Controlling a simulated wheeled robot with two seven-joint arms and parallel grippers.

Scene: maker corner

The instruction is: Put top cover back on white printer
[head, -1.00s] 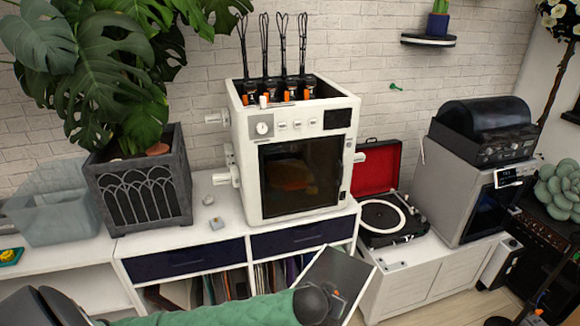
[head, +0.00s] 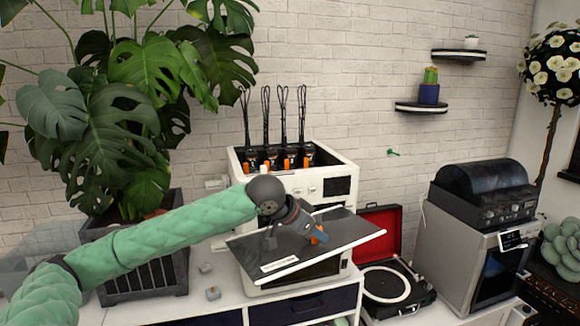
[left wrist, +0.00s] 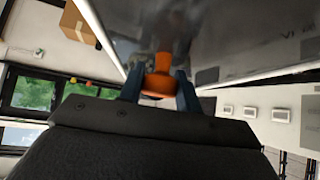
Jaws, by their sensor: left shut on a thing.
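The white printer (head: 345,187) stands on the white cabinet with its top open, showing several dark units with orange parts and black looped cables rising from them. The top cover (head: 345,233), a flat dark panel with white edges, is held tilted in front of the printer and hides much of its front. My left gripper (head: 316,236) is shut on the cover's orange knob. In the left wrist view the two fingers grip the orange knob (left wrist: 157,84) against the cover's glossy surface (left wrist: 235,38). My right gripper is in neither view.
A large leafy plant in a grey planter (head: 150,262) stands left of the printer. A red-lidded record player (head: 393,285) and a grey printer with a dark domed top (head: 480,215) stand to the right. Small shelves (head: 421,107) are on the brick wall. Space above the open printer is limited by the cables.

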